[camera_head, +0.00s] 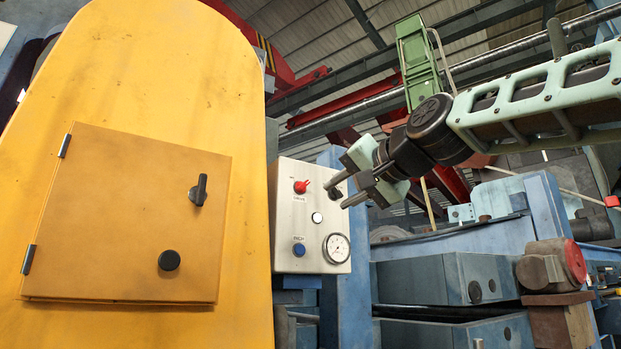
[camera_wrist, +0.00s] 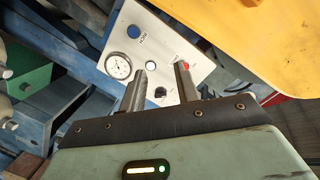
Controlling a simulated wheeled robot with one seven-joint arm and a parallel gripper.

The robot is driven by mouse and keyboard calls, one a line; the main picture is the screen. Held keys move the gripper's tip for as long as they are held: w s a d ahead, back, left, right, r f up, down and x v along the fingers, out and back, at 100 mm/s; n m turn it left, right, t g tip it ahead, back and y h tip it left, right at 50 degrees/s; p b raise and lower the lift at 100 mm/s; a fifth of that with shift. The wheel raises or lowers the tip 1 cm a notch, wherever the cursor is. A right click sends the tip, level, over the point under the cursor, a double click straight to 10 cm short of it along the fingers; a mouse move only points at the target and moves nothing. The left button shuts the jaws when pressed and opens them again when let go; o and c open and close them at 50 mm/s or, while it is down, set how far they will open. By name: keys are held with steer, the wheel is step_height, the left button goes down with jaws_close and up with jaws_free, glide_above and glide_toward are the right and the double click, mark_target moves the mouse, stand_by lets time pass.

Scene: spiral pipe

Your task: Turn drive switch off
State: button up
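A light grey control panel (camera_head: 284,220) stands beside the yellow housing; it also shows in the wrist view (camera_wrist: 196,52). It carries a red switch (camera_head: 300,187), a white button (camera_head: 317,217), a blue knob (camera_head: 299,249) and a round gauge (camera_head: 337,247). The labels are too small to tell which is the drive switch. My gripper (camera_head: 335,196) is open, its fingertips close to the panel's upper right; contact cannot be told. One finger partly covers the red switch (camera_wrist: 186,67).
A yellow housing (camera_head: 190,100) with a hinged door (camera_head: 120,220) and a black handle (camera_head: 198,190) stands left of the panel. Blue machine frames and boxes (camera_head: 430,280) fill the lower right. A green box (camera_head: 418,60) hangs above my arm.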

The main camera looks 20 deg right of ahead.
step_height(320, 180, up, 7)
steer(key=s+d+m+t+p, duration=0.1)
steer(key=s+d+t, duration=0.1)
steer(key=d, duration=0.1)
steer(key=p, duration=1)
glide_toward(307, 183)
steer(key=x, duration=0.8)
steer(key=shift+w, duration=0.2)
jaws_close()
